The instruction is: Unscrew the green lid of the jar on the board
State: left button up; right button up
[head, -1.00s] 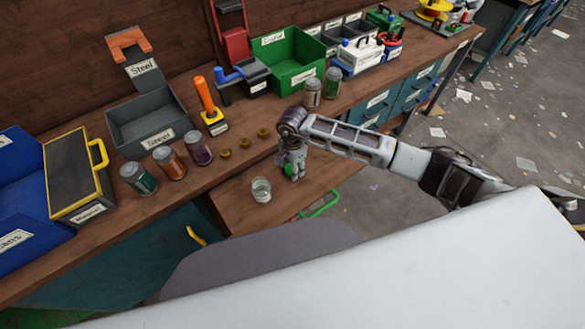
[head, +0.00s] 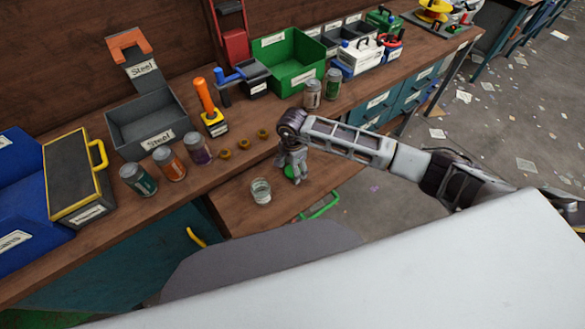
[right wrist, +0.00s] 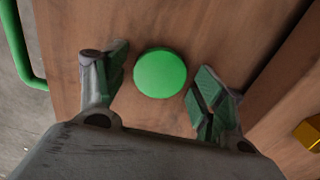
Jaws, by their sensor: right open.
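The clear glass jar (head: 261,190) stands upright on the low wooden board (head: 235,205) in the head view; its top looks open, with no green lid on it. The green lid (right wrist: 160,73) is a round disc that appears to lie on the board, to the right of the jar in the head view. My right gripper (right wrist: 162,65) is open above the lid, with one finger on each side and gaps between them and it. In the head view the fingers partly hide the lid (head: 290,171). The jar does not show in the right wrist view. My left gripper is not in view.
A green handle (head: 321,206) is at the board's front edge. On the higher bench behind stand several lidded jars (head: 170,163), small brass pieces (head: 244,143), a grey steel bin (head: 150,120) and a green bin (head: 290,60). The board around the jar is clear.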

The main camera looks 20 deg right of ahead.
jog(key=shift+r, duration=0.7)
pick_arm(q)
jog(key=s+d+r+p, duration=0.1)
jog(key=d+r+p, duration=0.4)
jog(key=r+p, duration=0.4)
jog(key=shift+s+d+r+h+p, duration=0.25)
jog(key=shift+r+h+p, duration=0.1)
jog(key=shift+p, duration=0.1)
pick_arm(e)
notch_tip(320, 180, up, 21)
dwell(0.7)
